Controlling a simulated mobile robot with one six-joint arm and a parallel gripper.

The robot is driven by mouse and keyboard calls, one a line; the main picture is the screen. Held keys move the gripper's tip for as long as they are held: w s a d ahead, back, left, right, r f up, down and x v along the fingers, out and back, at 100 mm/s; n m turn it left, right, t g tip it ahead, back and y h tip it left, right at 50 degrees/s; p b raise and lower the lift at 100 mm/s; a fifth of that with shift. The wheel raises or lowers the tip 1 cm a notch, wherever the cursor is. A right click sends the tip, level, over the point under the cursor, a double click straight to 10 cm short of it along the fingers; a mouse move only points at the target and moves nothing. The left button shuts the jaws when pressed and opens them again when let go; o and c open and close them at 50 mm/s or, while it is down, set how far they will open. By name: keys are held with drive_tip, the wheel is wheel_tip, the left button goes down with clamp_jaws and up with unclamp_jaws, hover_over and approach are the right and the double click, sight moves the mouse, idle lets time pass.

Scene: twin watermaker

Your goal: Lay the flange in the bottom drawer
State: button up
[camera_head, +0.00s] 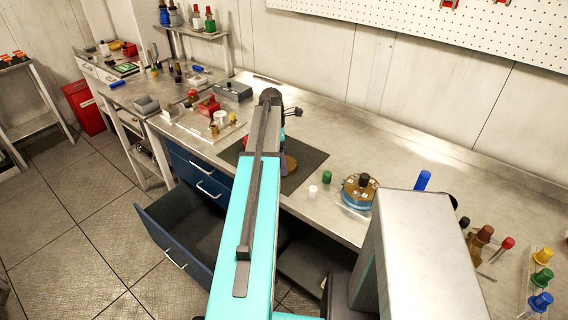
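A brown round disc (291,164), which looks like the flange, shows in the head view on a dark mat (308,160) on the workbench. My arm covers its left part, so I cannot tell whether it is held. The bottom drawer (168,238) is pulled out from the blue cabinet at lower left. The visible part of its inside is empty; its right part is hidden behind my teal arm. My gripper is hidden behind the arm, and I cannot make out its fingers.
The closed blue drawers (197,172) sit above the open one. A round blue-based fixture (359,191), a white cap (312,192) and a green cap (327,177) stand right of the mat. A tray with a red part (208,105) is left. Floor left of the drawer is clear.

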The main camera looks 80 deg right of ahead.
drive_tip(key=shift+s+f, duration=0.15)
drive_tip(key=shift+f, duration=0.55)
drive_tip(key=shift+r, duration=0.1)
drive_tip(key=c, duration=2.1)
drive_tip(key=shift+c, duration=0.2)
drive_tip(key=shift+d+r, duration=0.1)
drive_tip(key=shift+r, duration=0.1)
drive_tip(key=shift+r+b, duration=0.75)
drive_tip(key=shift+r, duration=0.8)
drive_tip(key=shift+s+a+r+b, duration=0.25)
drive_tip(key=shift+a+b, duration=0.55)
drive_tip(key=shift+a, duration=1.85)
drive_tip(key=shift+s+a+r+b, duration=0.3)
drive_tip(key=shift+a+b, duration=0.45)
drive_tip(key=shift+a, duration=1.9)
drive_tip(key=shift+s+a+r+b, duration=0.25)
drive_tip(key=shift+a+b, duration=0.55)
drive_tip(key=shift+a, duration=1.85)
